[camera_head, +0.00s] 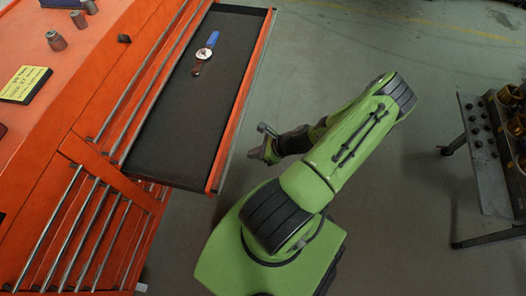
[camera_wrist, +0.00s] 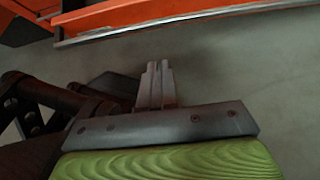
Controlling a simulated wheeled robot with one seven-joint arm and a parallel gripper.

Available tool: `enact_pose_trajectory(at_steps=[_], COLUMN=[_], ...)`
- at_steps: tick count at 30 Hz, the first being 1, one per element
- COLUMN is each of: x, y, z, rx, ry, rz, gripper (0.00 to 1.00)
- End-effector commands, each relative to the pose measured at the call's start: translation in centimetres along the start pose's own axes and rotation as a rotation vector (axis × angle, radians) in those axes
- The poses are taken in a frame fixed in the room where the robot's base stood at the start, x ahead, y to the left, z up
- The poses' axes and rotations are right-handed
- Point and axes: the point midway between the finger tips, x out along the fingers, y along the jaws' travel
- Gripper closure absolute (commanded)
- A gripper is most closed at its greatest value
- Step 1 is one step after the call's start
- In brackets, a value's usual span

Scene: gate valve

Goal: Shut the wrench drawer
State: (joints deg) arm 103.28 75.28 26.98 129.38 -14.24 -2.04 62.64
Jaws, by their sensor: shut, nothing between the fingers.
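The wrench drawer (camera_head: 190,120) is pulled out of an orange tool cabinet (camera_head: 110,60) in the head view. It has a dark liner, an orange front and a metal edge strip. A wrench-like tool (camera_head: 203,55) with a blue handle lies inside it. My gripper (camera_head: 262,146) is to the right of the drawer front, apart from it, near the front's lower half. In the wrist view the gripper's fingers (camera_wrist: 157,85) are together and empty, pointing up toward the orange drawer front (camera_wrist: 160,18), with a gap of floor between.
Several closed drawers with long metal handles (camera_head: 75,225) are below. On the cabinet top lie sockets (camera_head: 56,41) and a yellow card (camera_head: 24,85). A dark metal table (camera_head: 490,160) stands at the right. Grey floor between is free.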

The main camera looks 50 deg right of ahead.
Motion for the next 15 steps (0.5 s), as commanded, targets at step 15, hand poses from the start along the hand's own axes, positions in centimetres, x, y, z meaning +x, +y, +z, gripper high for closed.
enact_pose_trajectory(at_steps=[15], x=[4.3], y=[0.0], z=[2.8], rx=[-0.001], ry=[0.002], rz=[-0.001], gripper=[1.00])
